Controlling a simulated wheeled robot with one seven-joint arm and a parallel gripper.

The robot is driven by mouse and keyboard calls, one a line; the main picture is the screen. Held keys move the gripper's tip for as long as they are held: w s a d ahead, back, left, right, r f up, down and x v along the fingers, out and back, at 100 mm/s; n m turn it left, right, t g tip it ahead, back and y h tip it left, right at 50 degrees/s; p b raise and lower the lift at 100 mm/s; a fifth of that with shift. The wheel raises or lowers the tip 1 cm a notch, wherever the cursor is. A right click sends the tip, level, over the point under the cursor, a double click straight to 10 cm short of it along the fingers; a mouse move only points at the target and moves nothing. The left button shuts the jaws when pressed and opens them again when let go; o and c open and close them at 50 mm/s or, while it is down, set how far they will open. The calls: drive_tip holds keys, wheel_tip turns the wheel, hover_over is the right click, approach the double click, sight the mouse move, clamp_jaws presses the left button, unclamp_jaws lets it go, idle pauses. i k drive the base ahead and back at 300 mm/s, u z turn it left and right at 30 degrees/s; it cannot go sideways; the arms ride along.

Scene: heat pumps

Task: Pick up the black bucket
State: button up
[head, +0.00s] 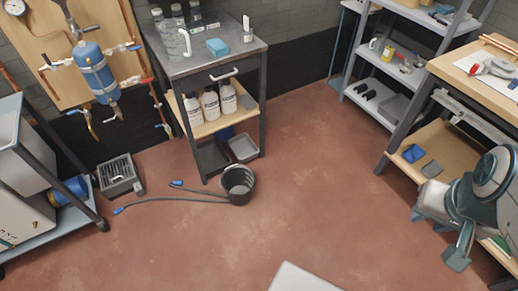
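The black bucket (238,185) stands upright on the red floor, in front of the small grey workbench. Its open top faces up and something grey shows inside, too small to tell. A dark hose with blue ends (180,198) lies on the floor to its left and runs up to the bucket's base. My arm shows at the right edge, in front of the wooden workbench. Its lower end, which looks like my gripper (458,256), is far to the right of the bucket and apart from it. Its fingers are not clear enough to show whether they are open.
The grey workbench (205,62) holds several white bottles on its shelf. A grey tray (243,148) lies behind the bucket. A grey drain box (119,176) stands left. A wheeled cart (55,208) is at far left and a wooden workbench (490,68) at right. The middle floor is clear.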

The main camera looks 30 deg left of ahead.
sight(238, 182)
drive_tip(key=u, duration=0.5)
drive_tip(key=i, duration=0.8)
drive_tip(key=u, duration=1.2)
drive_tip(key=i, duration=0.35)
drive_tip(key=u, duration=0.3)
